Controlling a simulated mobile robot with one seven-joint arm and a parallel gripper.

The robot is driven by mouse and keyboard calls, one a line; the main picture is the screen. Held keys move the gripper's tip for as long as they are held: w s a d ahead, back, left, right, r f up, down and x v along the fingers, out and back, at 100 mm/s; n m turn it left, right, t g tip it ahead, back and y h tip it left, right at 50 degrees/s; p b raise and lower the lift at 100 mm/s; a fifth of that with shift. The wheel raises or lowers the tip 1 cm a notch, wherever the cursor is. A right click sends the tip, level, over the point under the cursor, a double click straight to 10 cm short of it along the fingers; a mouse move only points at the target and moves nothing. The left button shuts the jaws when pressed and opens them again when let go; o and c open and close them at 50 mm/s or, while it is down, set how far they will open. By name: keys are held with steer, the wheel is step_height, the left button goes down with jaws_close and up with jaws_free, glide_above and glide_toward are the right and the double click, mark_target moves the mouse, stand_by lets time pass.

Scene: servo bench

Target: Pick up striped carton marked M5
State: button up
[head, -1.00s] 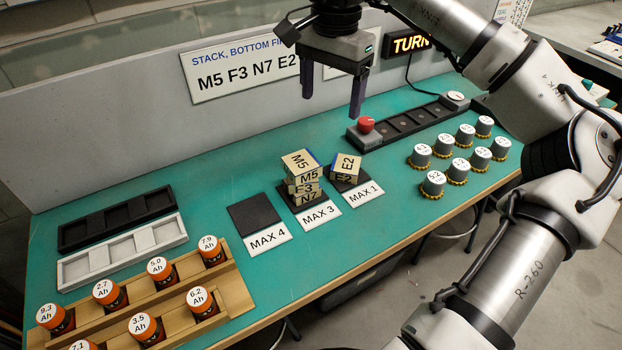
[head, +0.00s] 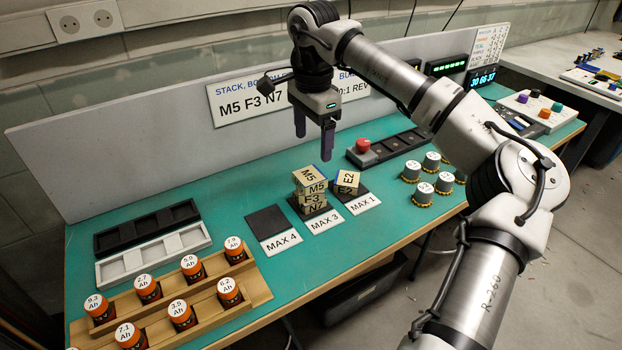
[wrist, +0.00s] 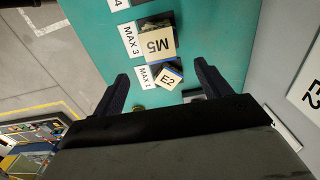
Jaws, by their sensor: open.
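The striped carton marked M5 (head: 310,179) is on top of a stack on the MAX 3 pad, above cartons F3 (head: 311,198) and N7 (head: 315,209). Its top label also shows in the wrist view (wrist: 157,42). Carton E2 (head: 348,181) sits alone on the MAX 1 pad, just right of the stack. My gripper (head: 313,148) is open and empty, above the stack with its fingers pointing down. In the wrist view the fingers (wrist: 162,82) are apart, with E2 and M5 beyond them.
The MAX 4 pad (head: 266,222) is empty. A wooden rack (head: 252,284) of orange cells is at the front left. A sign wall (head: 130,150) runs behind.

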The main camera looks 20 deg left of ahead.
mark_target(312, 174)
steer(key=f+p, duration=0.1)
steer(key=f, duration=0.3)
steer(key=f+p, duration=0.1)
steer(key=f, duration=0.3)
steer(key=shift+s+a+f, duration=0.1)
steer(key=shift+s+f, duration=0.1)
steer(key=c, duration=1.1)
steer(key=shift+r, duration=0.1)
